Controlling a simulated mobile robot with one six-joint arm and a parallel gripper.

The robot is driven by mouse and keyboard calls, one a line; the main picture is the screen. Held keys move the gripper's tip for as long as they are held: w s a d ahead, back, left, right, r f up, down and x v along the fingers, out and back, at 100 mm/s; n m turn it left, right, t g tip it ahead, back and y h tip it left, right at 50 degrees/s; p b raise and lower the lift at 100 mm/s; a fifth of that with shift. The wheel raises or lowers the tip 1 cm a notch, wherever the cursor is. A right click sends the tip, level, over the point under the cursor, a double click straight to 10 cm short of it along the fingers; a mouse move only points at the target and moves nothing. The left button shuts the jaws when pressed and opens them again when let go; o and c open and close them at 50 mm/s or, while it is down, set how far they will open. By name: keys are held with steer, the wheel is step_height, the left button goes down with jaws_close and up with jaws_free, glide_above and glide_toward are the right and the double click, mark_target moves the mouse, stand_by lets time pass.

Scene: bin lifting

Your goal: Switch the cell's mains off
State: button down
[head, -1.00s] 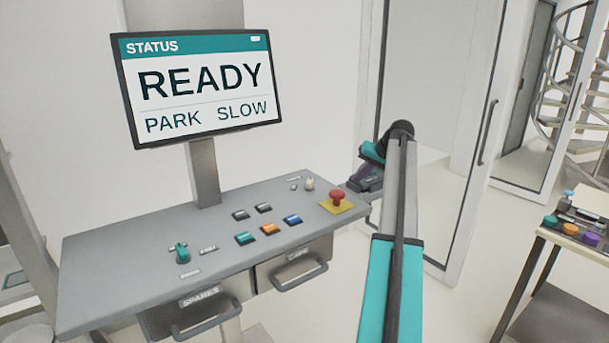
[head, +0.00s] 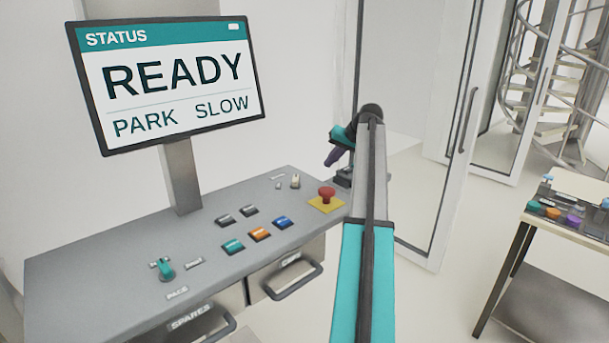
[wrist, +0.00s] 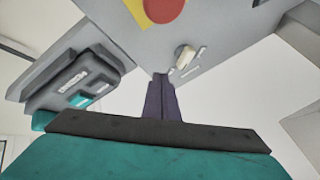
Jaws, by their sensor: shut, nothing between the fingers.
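The console (head: 120,250) carries a small cream switch (head: 295,181) near its back right corner. Small labels beside it are too blurred to read, and no label naming the mains is legible. In the wrist view the cream switch (wrist: 185,57) is just beyond and slightly right of my fingertips, apart from them. My gripper (head: 331,160) is past the console's right end in the head view. Its dark purple fingers also show in the wrist view (wrist: 161,78), together and empty. The screen (head: 172,85) reads READY, PARK, SLOW.
A red mushroom button (head: 326,194) on a yellow plate is close to the cream switch. A teal knob (head: 166,269) and several coloured buttons are further left. A dark grey unit (wrist: 75,85) lies left of my fingers. A glass door (head: 410,130) stands behind my arm.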

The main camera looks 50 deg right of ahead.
mark_target(295, 181)
steer(key=shift+w+a, duration=0.1)
steer(key=p+x, duration=0.3)
steer(key=x, duration=0.7)
steer(key=shift+w+a, duration=0.1)
steer(key=shift+w, duration=0.1)
steer(key=shift+w+a+r+p, duration=0.1)
steer(key=shift+w+a+p, duration=0.55)
steer(key=shift+w+a, duration=0.6)
steer(key=shift+w, duration=0.15)
steer(key=shift+d, duration=0.45)
steer(key=shift+a, duration=0.25)
steer(key=shift+s+a, duration=0.1)
